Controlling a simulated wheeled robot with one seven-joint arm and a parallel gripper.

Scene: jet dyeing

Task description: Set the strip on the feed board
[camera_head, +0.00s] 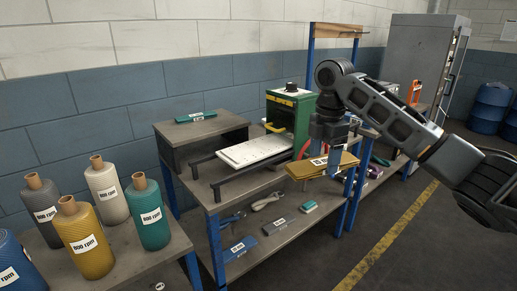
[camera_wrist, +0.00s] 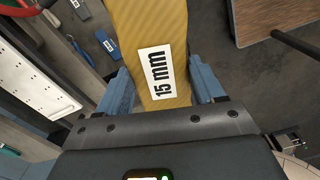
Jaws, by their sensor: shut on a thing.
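A mustard-yellow strip (camera_head: 300,171) is in my gripper (camera_head: 328,168), to the right of the feed board in the head view. In the wrist view the strip (camera_wrist: 150,25) carries a white "15 mm" label and lies between the blue fingers of my gripper (camera_wrist: 165,88), which are shut on it. The white feed board (camera_head: 256,149) lies flat in front of the green machine (camera_head: 290,115), with its top bare. A white perforated board, which looks like the feed board (camera_wrist: 45,62), shows at the left of the wrist view. The strip's far end is cut off there.
Dark rails (camera_head: 238,183) flank the feed board on the blue-framed bench. A dark raised box (camera_head: 202,133) with a green labelled piece stands behind left. Several labelled yarn cones (camera_head: 87,240) stand on the left table. The lower shelf (camera_head: 285,231) holds several small pieces.

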